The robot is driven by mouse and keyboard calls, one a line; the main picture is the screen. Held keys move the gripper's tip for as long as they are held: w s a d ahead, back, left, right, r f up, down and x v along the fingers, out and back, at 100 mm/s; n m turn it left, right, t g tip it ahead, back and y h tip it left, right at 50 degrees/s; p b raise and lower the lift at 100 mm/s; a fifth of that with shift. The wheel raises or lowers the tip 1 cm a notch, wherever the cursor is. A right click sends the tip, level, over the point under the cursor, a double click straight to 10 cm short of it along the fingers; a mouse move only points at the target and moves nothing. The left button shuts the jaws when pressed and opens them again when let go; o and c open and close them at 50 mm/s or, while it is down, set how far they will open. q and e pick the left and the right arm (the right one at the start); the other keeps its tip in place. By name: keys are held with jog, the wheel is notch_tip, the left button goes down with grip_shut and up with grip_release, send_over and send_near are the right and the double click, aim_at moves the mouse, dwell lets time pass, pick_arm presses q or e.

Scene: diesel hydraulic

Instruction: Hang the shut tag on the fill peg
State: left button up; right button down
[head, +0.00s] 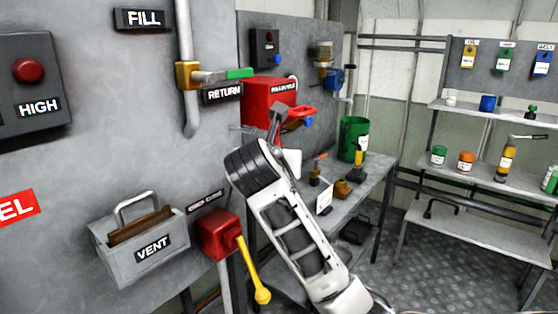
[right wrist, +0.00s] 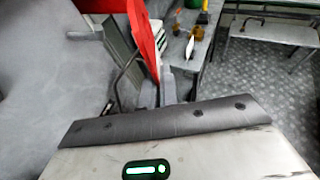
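My right gripper (head: 277,112) is raised in front of a red box (head: 262,88) on the far panel. In the right wrist view, the fingertips of my right gripper (right wrist: 160,88) are close together, with a red shape (right wrist: 145,35) just beyond them. I cannot tell whether the fingers hold it. The FILL label (head: 143,18) is on the near grey panel. I cannot make out a peg by it. Yellow, green and blue tags (head: 505,57) hang on the far right board; their words are too small to read. No tag reading shut is legible. My left gripper is out of view.
A pipe valve with a green handle (head: 238,73) sticks out by the RETURN label (head: 222,92). A grey VENT bin (head: 143,250) and a red box with a yellow lever (head: 255,275) project lower down. A bench (head: 370,190) with small items stands behind my arm.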

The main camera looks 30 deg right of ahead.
jog(key=w+a+f, duration=0.1)
jog(key=w+a, duration=0.2)
jog(key=w, duration=0.6)
jog(key=shift+a+f, duration=0.15)
jog(key=shift+f, duration=0.2)
dwell(0.8)
jog(key=shift+s+r, duration=0.1)
jog(key=c, duration=1.4)
grip_release()
jog(key=shift+a, duration=0.1)
jog(key=shift+s, duration=0.1)
